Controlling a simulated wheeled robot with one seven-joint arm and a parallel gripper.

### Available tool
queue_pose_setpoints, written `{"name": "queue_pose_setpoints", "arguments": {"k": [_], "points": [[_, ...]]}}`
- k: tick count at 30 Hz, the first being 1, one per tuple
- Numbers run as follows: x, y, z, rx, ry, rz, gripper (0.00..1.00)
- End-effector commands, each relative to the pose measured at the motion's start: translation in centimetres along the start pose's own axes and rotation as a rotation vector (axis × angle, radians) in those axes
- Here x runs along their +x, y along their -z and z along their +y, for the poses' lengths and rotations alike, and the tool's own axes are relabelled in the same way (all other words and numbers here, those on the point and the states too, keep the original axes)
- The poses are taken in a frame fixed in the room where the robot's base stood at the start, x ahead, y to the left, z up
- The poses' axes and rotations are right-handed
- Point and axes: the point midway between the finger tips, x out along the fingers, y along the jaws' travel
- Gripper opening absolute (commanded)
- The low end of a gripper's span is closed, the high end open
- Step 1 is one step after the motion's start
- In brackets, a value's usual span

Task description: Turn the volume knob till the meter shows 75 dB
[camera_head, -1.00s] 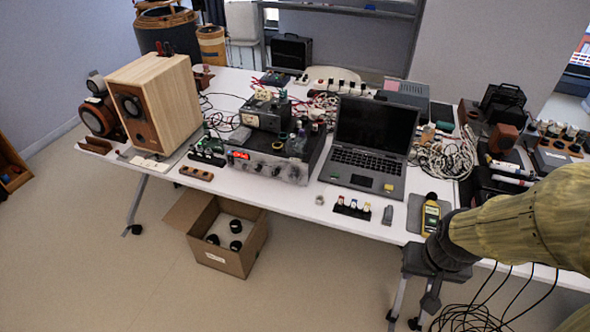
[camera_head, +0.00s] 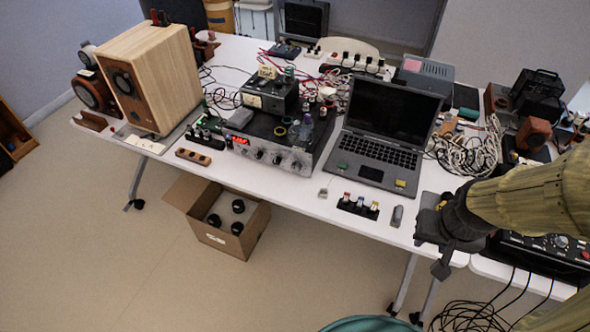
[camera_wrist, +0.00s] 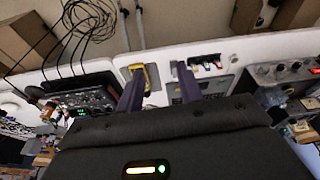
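The silver-fronted amplifier (camera_head: 268,158) stands left of the laptop, with a row of knobs and a small red display (camera_head: 240,140). Its front also shows at the right of the wrist view (camera_wrist: 282,70). I cannot tell which knob is for volume, and the display is too small to read. A yellow handheld meter (camera_wrist: 152,77) lies near the table edge, seen beyond my fingers in the wrist view; its reading is not legible. My gripper (camera_wrist: 160,70) is open and empty, its two fingers apart. In the head view my gripper (camera_head: 437,232) is over the table's right front and hides the meter.
The laptop (camera_head: 378,135) and a wooden speaker (camera_head: 150,80) flank the amplifier. A black panel with knobs (camera_head: 545,252) is at right. An open box (camera_head: 225,220) sits on the floor.

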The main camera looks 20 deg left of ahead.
Motion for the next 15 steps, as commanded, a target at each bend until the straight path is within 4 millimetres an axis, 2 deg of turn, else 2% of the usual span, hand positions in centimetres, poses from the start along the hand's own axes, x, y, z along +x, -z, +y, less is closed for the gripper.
{"name": "queue_pose_setpoints", "arguments": {"k": [2, 4, 5, 8, 11, 15], "points": [[0.0, 0.0, 0.0, 0.0, 0.0, 0.0, 0.38], [0.1, 0.0, 0.0, -0.005, 0.0, -0.002, 0.52], [0.3, 0.0, -0.1, -0.013, -0.001, -0.005, 0.55], [1.4, 0.0, -0.5, -0.079, -0.009, -0.027, 0.55], [3.5, -0.1, -1.3, -0.221, -0.029, -0.075, 0.55], [7.8, 0.1, -2.5, -0.514, -0.093, -0.169, 0.55]]}}
